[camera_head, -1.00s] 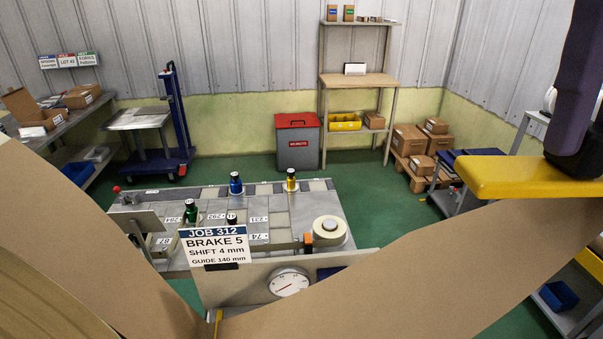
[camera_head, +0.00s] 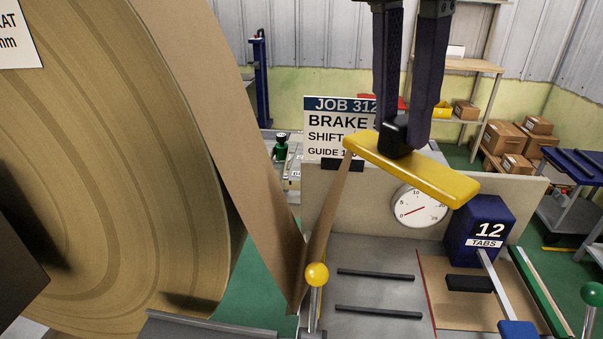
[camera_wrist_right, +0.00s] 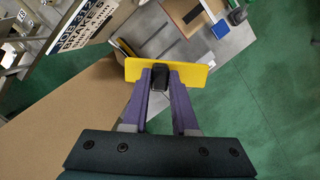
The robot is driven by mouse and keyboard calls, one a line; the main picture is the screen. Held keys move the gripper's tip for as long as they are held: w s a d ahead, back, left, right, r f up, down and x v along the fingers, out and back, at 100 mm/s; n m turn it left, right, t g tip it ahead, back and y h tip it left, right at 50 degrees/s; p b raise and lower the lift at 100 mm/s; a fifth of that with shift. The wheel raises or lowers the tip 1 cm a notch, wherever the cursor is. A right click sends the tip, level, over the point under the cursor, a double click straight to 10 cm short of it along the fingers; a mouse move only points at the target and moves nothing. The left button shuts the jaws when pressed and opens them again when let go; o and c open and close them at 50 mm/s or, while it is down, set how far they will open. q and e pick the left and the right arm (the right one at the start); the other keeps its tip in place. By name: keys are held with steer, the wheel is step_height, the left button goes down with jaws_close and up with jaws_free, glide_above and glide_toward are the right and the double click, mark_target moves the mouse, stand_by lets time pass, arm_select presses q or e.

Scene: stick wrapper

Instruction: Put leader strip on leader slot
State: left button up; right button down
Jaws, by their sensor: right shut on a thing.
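The leader strip is a yellow bar (camera_head: 440,183) with a black grip block (camera_head: 394,137) on top. Brown paper web (camera_head: 222,110) runs down from the big roll (camera_head: 120,150) at left and up to the bar's left end. My right gripper (camera_head: 406,132) comes from above and is shut on the black block, holding the bar in the air. In the wrist view the bar (camera_wrist_right: 195,76) lies across the fingertips (camera_wrist_right: 160,80). I cannot tell for sure which part is the leader slot; two dark bars (camera_head: 375,274) lie on the grey machine bed below. My left gripper is not in view.
A blue "12 TABS" box (camera_head: 480,230) and a blue-ended lever (camera_head: 515,328) stand at the right of the bed. A yellow-knobbed lever (camera_head: 317,275) rises at its left. The JOB 312 sign (camera_head: 338,125) and a gauge (camera_head: 419,205) are behind the bar.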

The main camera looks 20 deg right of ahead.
steer(key=n, duration=0.3)
steer(key=d+n, duration=0.1)
steer(key=n, duration=0.1)
steer(key=shift+w+f+t, duration=0.1)
steer(key=shift+f+t, duration=0.2)
steer(key=shift+f, duration=0.05)
steer(key=shift+w+d+f+n+t+y+b, duration=0.15)
steer(key=shift+f+n+b, duration=0.4)
steer(key=shift+f, duration=2.85)
steer(key=shift+s+d+f+n+t+y+b, duration=0.15)
steer(key=shift+f+n, duration=0.75)
steer(key=shift+f, duration=2.5)
steer(key=shift+w+d+f+n+y+b, duration=0.1)
steer(key=shift+w+d+f+n+b, duration=0.45)
steer(key=shift+f, duration=2.85)
steer(key=shift+s+a, duration=0.35)
steer(key=shift+s, duration=0.05)
steer(key=c, duration=0.7)
jaws_free()
steer(key=shift+f, duration=0.1)
step_height(320, 180, up, 12)
steer(key=s+p, duration=0.1)
steer(key=p, duration=0.1)
steer(key=shift+s+a, duration=0.25)
steer(key=shift+a, duration=0.2)
